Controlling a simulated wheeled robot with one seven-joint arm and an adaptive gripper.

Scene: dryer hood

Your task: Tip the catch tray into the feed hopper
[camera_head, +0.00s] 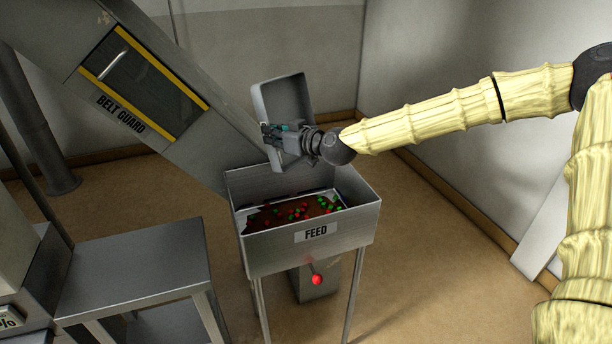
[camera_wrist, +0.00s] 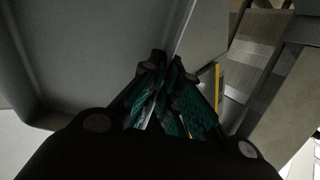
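The grey catch tray (camera_head: 288,98) is tipped steeply, almost on edge, above the back of the feed hopper (camera_head: 272,258). My gripper (camera_head: 276,134) is shut on the tray's wall. In the wrist view the gripper fingers (camera_wrist: 162,70) are closed together at the tray wall, and the visible inside of the tray (camera_wrist: 80,55) looks bare. The hopper is an open metal box labelled FEED. Brown material with red and green bits (camera_head: 290,212) lies in it. The tray's lower end is partly hidden behind my gripper and wrist.
A sloping chute with a belt guard (camera_head: 145,85) rises at the left, close to the tray and hopper. A metal table (camera_head: 135,265) stands at front left. A red knob (camera_head: 317,280) sits below the hopper. The floor right of the hopper is clear up to the wall.

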